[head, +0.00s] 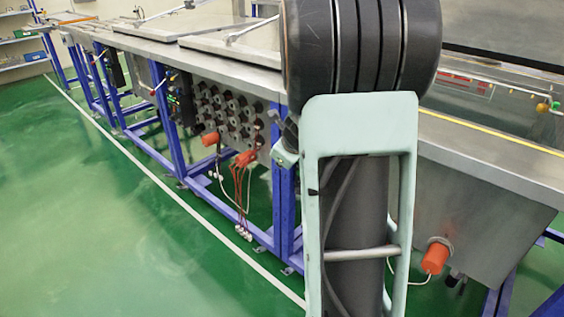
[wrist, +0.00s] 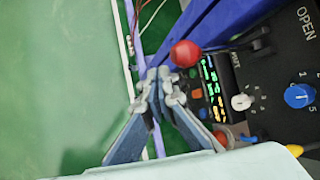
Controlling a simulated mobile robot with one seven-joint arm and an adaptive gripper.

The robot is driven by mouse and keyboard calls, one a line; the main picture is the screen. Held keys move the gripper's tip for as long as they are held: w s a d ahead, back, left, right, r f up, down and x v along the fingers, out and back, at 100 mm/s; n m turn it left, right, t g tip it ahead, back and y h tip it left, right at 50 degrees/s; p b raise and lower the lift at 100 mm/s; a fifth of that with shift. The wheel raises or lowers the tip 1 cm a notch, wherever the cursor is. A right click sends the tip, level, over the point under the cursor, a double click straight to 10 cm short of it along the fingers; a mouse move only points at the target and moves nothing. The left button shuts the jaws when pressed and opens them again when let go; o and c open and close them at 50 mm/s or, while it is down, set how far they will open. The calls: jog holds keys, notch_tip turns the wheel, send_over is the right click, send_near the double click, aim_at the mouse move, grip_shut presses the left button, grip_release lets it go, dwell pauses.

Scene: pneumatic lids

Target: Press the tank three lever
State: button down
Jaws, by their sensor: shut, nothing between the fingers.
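In the wrist view, my gripper (wrist: 152,82) is shut and empty, its fingertips close together. A red ball knob (wrist: 185,53), which looks like the end of a lever, is just up and right of the fingertips, with a small gap in the picture. Its shaft is not clear. Beside it is a dark control panel (wrist: 279,62) marked OPEN and numbers. I see no label saying tank three. In the head view, my arm blocks the middle, and I cannot make out my gripper or this knob.
The panel carries a lit display (wrist: 212,88), a white knob (wrist: 241,102) and a blue knob (wrist: 299,96). Blue frame posts (head: 284,205) support a long metal bench (head: 225,68). Orange fittings with cables stick out below it. Green floor (head: 90,210) is clear at left.

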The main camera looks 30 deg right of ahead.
jog(key=shift+r+p, duration=0.75)
jog(key=shift+r, duration=0.1)
